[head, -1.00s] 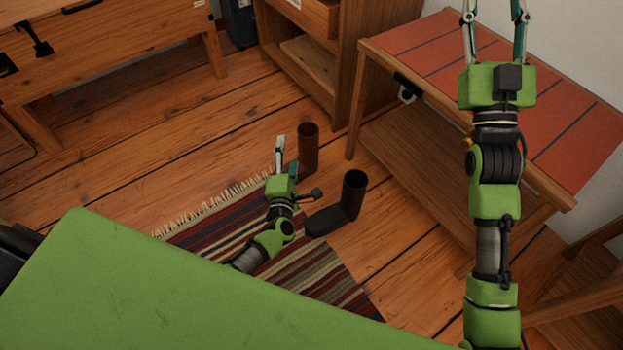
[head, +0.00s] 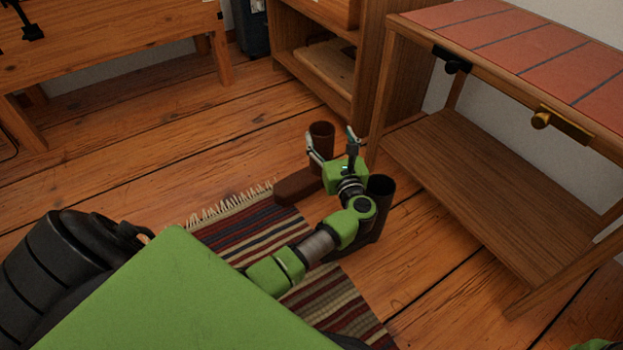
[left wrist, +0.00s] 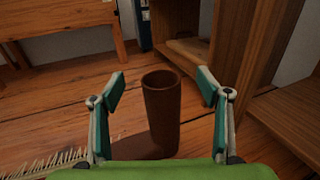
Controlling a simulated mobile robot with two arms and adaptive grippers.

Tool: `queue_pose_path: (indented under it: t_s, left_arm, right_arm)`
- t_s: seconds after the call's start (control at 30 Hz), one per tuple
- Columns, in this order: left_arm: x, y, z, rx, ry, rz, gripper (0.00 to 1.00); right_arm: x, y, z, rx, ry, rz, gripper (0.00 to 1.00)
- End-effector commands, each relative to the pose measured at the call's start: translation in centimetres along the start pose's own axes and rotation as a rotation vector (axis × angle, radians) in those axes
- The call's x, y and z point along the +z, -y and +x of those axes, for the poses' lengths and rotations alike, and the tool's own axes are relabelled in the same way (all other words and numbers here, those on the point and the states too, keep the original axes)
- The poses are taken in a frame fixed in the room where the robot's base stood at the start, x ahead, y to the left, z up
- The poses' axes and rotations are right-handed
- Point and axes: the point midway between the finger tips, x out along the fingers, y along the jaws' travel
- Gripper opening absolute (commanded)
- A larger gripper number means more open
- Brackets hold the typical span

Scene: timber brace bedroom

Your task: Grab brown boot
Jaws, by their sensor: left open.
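The brown boot (head: 298,188) stands upright on the wooden floor just past the rug's fringed end, its toe pointing left. My left gripper (head: 331,138) is open, with one finger on each side of the boot's shaft. In the left wrist view, the brown boot (left wrist: 162,112) stands between the open fingers of my left gripper (left wrist: 160,80), with gaps on both sides. A darker boot (head: 382,187) stands nearer, partly hidden behind my left arm. My right gripper is out of view.
A striped rug (head: 245,225) lies under my left arm. A wooden table with a red tiled top and lower shelf (head: 480,180) stands close on the right. A wooden cabinet (head: 375,70) is behind the boots. Open floor (head: 130,180) lies to the left.

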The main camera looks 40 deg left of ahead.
Motion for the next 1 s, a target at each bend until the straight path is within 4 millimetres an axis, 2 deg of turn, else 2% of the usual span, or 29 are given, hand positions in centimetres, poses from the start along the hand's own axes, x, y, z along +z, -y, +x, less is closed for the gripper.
queue_pose_path:
  t_s: [0.2,0.47,0.6,0.77,1.0]
  left_arm:
    - [-4.0,0.0,0.0,0.0,-0.001,0.003,0.69]
    - [-8.2,0.0,0.1,0.0,0.0,0.005,0.69]
    - [-7.9,0.0,1.9,0.0,0.004,0.002,0.69]
    - [-7.8,0.0,2.7,0.0,0.001,0.002,0.69]
    - [-8.0,-0.1,5.8,0.002,0.004,0.005,0.69]
  right_arm:
    - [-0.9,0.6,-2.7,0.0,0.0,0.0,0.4]
    - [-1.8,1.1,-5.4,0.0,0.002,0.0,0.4]
    - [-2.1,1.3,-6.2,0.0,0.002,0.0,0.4]
    - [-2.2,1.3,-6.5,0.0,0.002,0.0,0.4]
    - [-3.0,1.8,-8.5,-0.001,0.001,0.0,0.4]
